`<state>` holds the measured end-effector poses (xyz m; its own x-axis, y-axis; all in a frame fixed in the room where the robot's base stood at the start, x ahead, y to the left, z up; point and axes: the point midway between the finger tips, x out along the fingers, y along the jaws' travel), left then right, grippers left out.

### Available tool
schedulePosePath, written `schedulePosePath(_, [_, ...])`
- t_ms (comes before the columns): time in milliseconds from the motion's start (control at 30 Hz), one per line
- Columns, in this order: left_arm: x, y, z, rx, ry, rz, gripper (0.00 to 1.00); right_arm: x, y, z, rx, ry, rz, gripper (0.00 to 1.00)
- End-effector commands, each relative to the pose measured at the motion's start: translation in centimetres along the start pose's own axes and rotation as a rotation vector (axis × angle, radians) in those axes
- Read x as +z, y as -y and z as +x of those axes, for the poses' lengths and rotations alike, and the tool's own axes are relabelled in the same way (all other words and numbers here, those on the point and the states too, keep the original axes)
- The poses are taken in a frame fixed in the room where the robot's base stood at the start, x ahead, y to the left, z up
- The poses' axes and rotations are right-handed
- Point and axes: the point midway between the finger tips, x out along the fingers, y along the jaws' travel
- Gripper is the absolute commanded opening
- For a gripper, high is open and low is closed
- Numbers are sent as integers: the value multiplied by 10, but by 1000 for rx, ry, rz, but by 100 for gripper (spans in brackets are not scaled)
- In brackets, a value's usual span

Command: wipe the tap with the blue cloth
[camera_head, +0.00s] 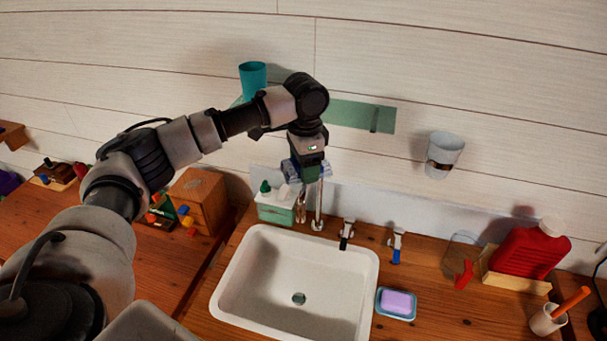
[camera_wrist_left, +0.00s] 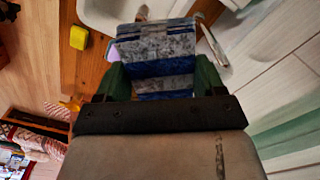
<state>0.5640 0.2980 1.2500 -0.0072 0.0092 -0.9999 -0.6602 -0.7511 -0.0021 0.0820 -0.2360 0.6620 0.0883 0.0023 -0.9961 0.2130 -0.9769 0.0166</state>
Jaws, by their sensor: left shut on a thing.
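The blue cloth (camera_wrist_left: 155,48), a folded piece with grey-and-blue patterning, is held between the green fingers of my left gripper (camera_wrist_left: 162,82) in the left wrist view. In the head view my left gripper (camera_head: 306,172) points down above the back edge of the sink, shut on the cloth. The tap (camera_head: 318,212) is a slim upright metal piece just below the gripper. The gripper and cloth hide its upper part. In the wrist view the metal tap (camera_wrist_left: 214,46) shows just right of the cloth; I cannot tell whether they touch. My right gripper is not in view.
The white sink (camera_head: 232,285) is empty. Two small metal fittings (camera_head: 346,232) (camera_head: 396,245) stand behind it. A soap dish (camera_head: 383,311) with purple soap lies right of it. A pale green box (camera_head: 275,209) stands left of the tap. A green shelf (camera_head: 355,115) is behind my arm.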

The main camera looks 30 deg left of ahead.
Motion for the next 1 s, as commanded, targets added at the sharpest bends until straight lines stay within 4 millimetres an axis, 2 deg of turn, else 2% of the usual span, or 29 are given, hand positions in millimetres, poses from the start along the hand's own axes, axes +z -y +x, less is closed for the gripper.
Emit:
schedulePosePath(167, [0,2,-17,0,-2,-1,47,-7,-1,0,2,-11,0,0])
schedulePosePath(433, [0,5,-39,1,-2,-2,47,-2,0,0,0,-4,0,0])
schedulePosePath(1000, [0,5,-42,1,0,-4,47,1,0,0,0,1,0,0])
